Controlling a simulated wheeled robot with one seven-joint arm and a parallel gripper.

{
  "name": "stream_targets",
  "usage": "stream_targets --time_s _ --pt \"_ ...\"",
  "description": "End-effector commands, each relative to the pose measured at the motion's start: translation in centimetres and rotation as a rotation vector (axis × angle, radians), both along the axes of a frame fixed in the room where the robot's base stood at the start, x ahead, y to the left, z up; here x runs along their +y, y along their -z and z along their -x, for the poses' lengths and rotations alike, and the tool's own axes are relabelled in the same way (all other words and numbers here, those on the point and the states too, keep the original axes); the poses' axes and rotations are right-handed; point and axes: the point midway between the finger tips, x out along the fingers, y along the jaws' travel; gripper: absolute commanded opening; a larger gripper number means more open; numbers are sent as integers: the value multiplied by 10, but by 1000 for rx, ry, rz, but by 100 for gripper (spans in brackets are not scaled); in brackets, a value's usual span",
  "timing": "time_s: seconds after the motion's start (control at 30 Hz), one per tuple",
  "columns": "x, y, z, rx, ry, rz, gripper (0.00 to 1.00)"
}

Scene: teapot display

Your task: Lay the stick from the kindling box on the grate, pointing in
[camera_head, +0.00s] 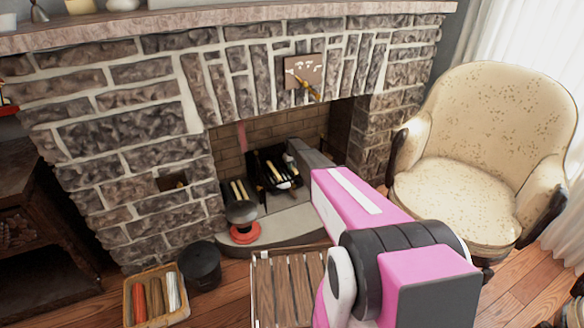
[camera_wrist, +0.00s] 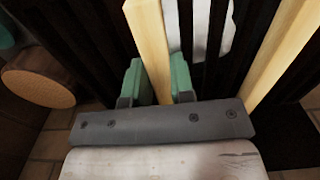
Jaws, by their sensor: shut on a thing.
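My gripper's two green fingers (camera_wrist: 157,82) are shut on a pale wooden stick (camera_wrist: 150,45), one finger on each side of it. The stick runs away from the gripper, between dark bars of the grate (camera_wrist: 95,45). Whether it rests on the bars, I cannot tell. In the head view the dark grate (camera_head: 264,182) stands in the fireplace with pale sticks on it, and the end of my arm reaches in there; the fingers are hidden. Another pale stick (camera_wrist: 278,55) lies to the right in the wrist view. A wicker box (camera_head: 129,292) with several coloured pieces stands on the floor at lower left.
A black pot (camera_head: 201,264) stands beside the wicker box. A red and black object (camera_head: 243,232) sits on the hearth. A slatted wooden surface (camera_head: 285,290) is in front. A cream armchair (camera_head: 480,150) is at right. The stone surround (camera_head: 120,140) frames the opening.

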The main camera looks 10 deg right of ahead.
Motion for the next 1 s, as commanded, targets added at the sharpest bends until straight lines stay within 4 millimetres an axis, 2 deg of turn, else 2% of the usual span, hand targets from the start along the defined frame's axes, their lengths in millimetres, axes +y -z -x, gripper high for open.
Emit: stream_targets --time_s 0.17,0.2,0.27,0.3,0.67,0.87,1.0 --pt "0 3 0 1 0 0 0" --pt "0 4 0 1 0 0 26" --pt "0 3 0 1 0 0 45" --pt "0 3 0 1 0 0 48" --pt "0 0 0 0 0 0 48" --pt "0 -19 1 0 0 0 48" --pt "0 -42 1 -1 0 0 48"
